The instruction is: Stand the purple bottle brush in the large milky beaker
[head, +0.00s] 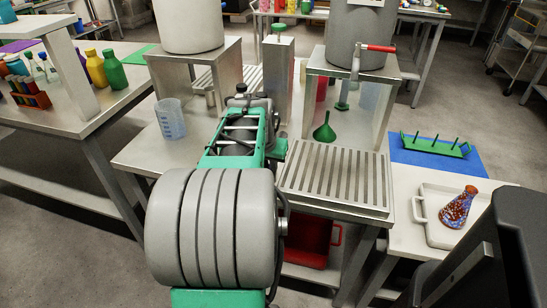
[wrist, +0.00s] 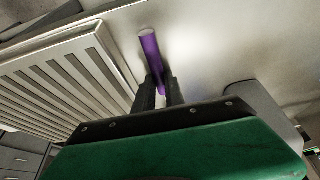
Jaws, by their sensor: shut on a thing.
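The purple bottle brush (wrist: 150,52) shows in the wrist view as a purple rod with a pale round end, pointing away from my gripper. My gripper (wrist: 161,90) is shut on it, with one dark finger on each side. The rest of the brush is hidden by the fingers and the gripper body. In the head view my arm hides the brush and the fingertips. A milky, bluish beaker (head: 171,118) with graduation marks stands upright on the metal table, left of my arm. It does not show in the wrist view.
A slotted metal drain tray (head: 335,178) lies right of my arm; it also shows at the left of the wrist view (wrist: 60,80). Metal stands with large vessels line the back. A red bin (head: 308,243) is below.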

